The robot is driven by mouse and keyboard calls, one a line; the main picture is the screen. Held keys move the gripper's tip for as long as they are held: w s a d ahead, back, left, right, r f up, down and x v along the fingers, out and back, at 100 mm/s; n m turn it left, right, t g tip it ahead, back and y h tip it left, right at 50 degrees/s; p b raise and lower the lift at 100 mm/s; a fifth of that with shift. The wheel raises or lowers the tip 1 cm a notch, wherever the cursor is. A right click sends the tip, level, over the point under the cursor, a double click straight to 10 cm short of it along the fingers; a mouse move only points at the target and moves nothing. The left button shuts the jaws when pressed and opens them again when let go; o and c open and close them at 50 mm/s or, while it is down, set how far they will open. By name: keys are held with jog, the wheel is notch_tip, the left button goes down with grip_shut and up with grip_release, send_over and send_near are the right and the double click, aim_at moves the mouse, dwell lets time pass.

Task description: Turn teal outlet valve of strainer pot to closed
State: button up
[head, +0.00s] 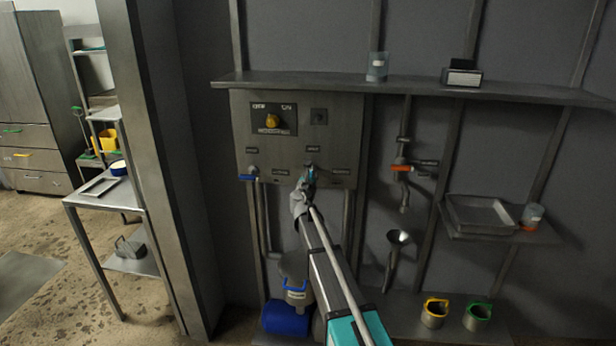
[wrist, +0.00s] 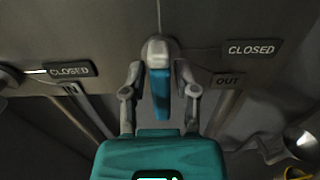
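The teal outlet valve handle (wrist: 160,92) hangs from a pale round hub on the grey panel in the wrist view. In the head view its teal part (head: 311,174) shows at the panel's lower edge, partly covered by my gripper. My gripper (head: 304,187) is up at the handle. In the wrist view my gripper (wrist: 159,78) has its fingers apart, one on each side of the handle, with gaps visible. A "CLOSED" label (wrist: 251,49) is right of the hub, and an "OUT" label (wrist: 228,81) is below it.
A blue-handled valve (head: 249,177) sits left on the same panel (head: 345,130), and an orange-handled valve (head: 402,168) is on a pipe to the right. Another "CLOSED" label (wrist: 72,70) is at left. Below are a funnel (head: 398,238) and a blue container (head: 286,318).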

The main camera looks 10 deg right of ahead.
grip_shut()
jog(key=shift+a, duration=0.25)
jog(key=shift+d, duration=0.15)
